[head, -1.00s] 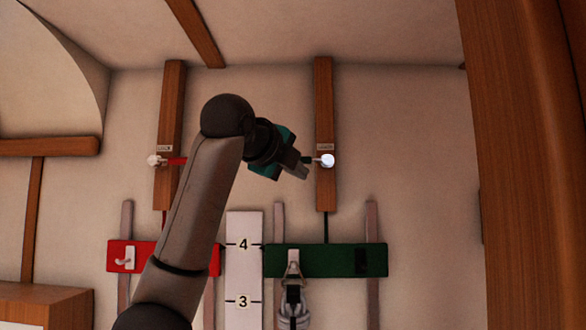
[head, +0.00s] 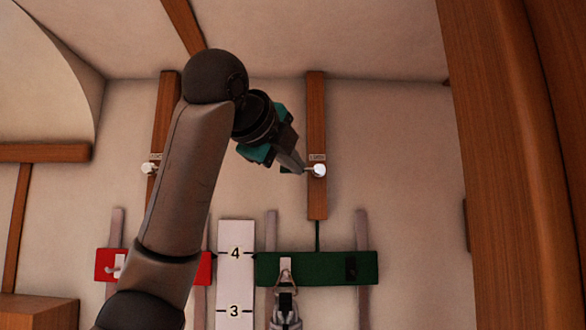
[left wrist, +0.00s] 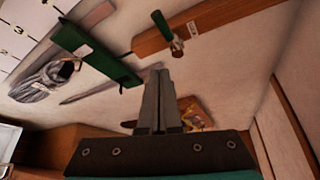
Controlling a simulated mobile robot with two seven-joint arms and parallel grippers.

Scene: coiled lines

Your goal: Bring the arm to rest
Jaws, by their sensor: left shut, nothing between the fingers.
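My left arm (head: 185,180) rises from the bottom left of the head view and bends at a dark round joint. My left gripper (head: 301,169) points right and down in front of the wall. Its fingertips appear just left of the white-knobbed peg on the right wooden post (head: 316,110); I cannot tell whether they touch it. In the left wrist view, the fingers (left wrist: 158,75) are shut together with nothing between them. The peg (left wrist: 176,45) and its post (left wrist: 150,41) show beyond the fingertips, apart from them in that picture. My right gripper is in neither view.
A green board (head: 320,268) and a red board (head: 105,264) flank a white numbered strip (head: 236,280). A grey coiled line (left wrist: 42,78) hangs by the green board. Another white-knobbed peg (head: 149,168) is at left. A thick wooden beam (head: 500,180) stands at right.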

